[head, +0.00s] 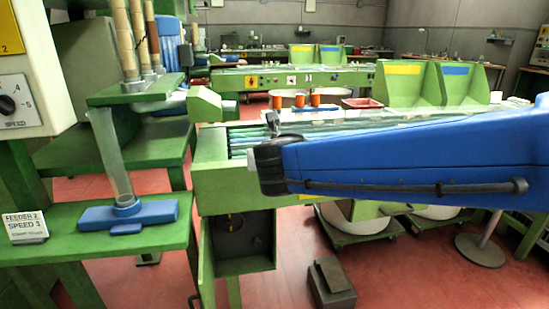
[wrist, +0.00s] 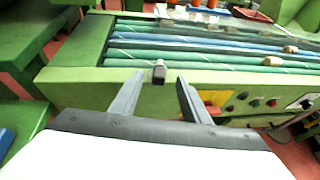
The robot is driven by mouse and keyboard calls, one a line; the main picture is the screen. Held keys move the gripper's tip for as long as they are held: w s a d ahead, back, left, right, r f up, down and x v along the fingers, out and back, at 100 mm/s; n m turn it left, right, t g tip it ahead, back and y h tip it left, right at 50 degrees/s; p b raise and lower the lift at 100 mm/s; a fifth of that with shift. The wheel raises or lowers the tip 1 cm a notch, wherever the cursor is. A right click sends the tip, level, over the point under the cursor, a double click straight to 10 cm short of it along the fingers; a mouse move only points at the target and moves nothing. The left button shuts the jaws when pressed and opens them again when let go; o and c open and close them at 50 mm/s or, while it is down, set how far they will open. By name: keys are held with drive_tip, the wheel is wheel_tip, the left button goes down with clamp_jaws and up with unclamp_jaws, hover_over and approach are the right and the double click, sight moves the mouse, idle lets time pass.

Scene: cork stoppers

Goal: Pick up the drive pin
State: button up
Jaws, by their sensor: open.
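A small grey and black upright piece (wrist: 158,72), which looks like the drive pin, stands at the near edge of the green conveyor frame in the wrist view. My gripper (wrist: 160,79) is open, with one finger to the left of the piece and one to the right. The piece appears between the fingertips and slightly beyond them, with no contact visible. In the head view my blue arm crosses from the right and hides most of the gripper. A small dark part shows above the arm's end there; I cannot tell whether it is the pin or the gripper.
The green conveyor (head: 222,185) has blue-green belts (wrist: 200,50) carrying a few corks (wrist: 273,61). Control buttons (wrist: 255,103) sit on its front, right of the gripper. A green feeder stand (head: 100,245) is at left. A dark box (head: 331,283) stands on the red floor.

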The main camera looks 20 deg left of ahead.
drive_tip(key=shift+f+x, duration=0.15)
drive_tip(key=shift+x, duration=1.2)
drive_tip(key=shift+f+x, duration=0.15)
drive_tip(key=shift+x, duration=1.2)
drive_tip(key=shift+s, duration=0.15)
clamp_jaws()
